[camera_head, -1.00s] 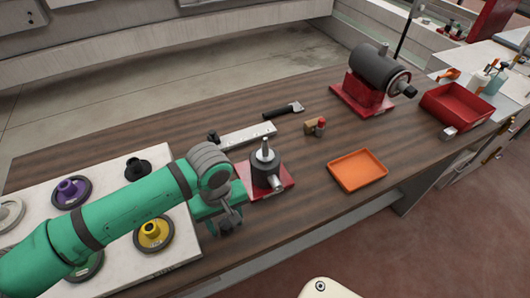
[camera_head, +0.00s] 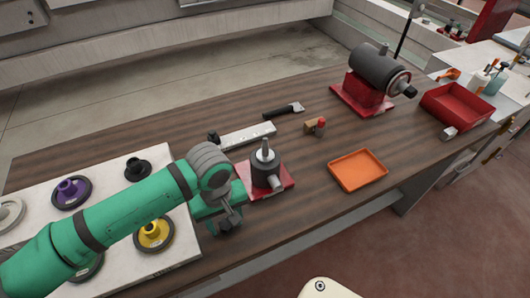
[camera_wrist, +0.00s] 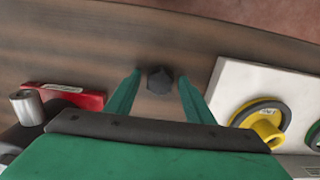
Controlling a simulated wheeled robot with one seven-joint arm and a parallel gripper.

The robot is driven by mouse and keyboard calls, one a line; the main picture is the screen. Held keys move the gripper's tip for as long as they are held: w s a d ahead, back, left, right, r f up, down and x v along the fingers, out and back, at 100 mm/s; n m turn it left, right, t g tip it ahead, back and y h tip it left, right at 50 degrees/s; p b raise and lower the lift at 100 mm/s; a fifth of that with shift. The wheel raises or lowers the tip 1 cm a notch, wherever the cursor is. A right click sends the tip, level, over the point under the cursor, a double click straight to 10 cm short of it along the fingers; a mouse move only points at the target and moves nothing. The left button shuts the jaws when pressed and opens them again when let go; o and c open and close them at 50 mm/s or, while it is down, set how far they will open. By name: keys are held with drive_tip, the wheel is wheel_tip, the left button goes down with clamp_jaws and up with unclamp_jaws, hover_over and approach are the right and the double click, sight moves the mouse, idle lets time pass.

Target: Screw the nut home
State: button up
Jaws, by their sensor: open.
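A dark hexagonal nut (camera_wrist: 159,80) lies on the wooden table in the wrist view. My gripper (camera_wrist: 159,75) is open, with one green finger to each side of the nut and a visible gap on both sides. In the head view my gripper (camera_head: 229,222) is low over the table, between the white board and the spindle stand; the nut is not discernible there. The spindle stand (camera_head: 266,170) is a dark grey block with an upright metal shaft on a red base. Part of its red base (camera_wrist: 75,97) shows at left in the wrist view.
A white board (camera_head: 185,245) with several coloured wheels lies left of my gripper. An orange tray (camera_head: 358,170) is right of the stand. A metal ruler-like bar (camera_head: 247,135) and a small brown block (camera_head: 314,127) lie behind. The grinder (camera_head: 375,75) stands at the back right.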

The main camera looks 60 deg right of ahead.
drive_tip(key=c, duration=1)
drive_tip(key=shift+r, duration=1.2)
drive_tip(key=shift+c, duration=0.2)
drive_tip(key=shift+d+r, duration=0.1)
drive_tip(key=shift+r, duration=2.2)
